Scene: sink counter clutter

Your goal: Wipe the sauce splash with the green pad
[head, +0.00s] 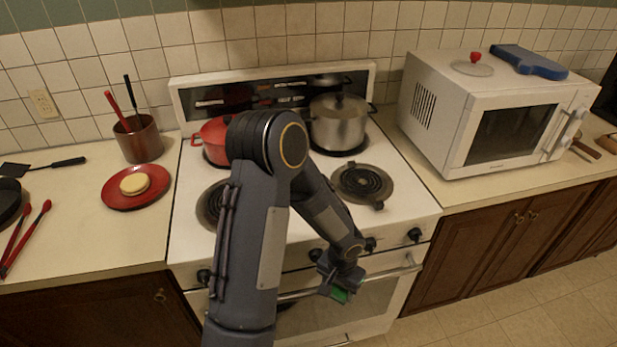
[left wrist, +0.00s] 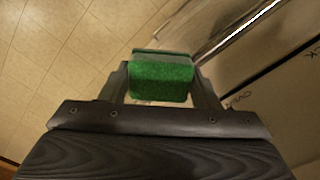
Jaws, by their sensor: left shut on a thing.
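My left gripper (head: 338,292) is in front of the stove's oven door, below the cooktop edge. It is shut on the green pad (head: 341,295). In the left wrist view the green pad (left wrist: 161,80) sits between the two fingers of the left gripper (left wrist: 162,88), with tiled floor beyond it. I cannot make out a sauce splash in either view; my arm hides part of the stove front and cooktop. My right gripper is not in view.
The white stove (head: 300,215) carries a red pot (head: 212,141) and a steel pot (head: 338,124). A red plate (head: 121,199) and red tongs (head: 24,240) lie on the left counter. A microwave (head: 490,115) stands at the right. Floor in front is clear.

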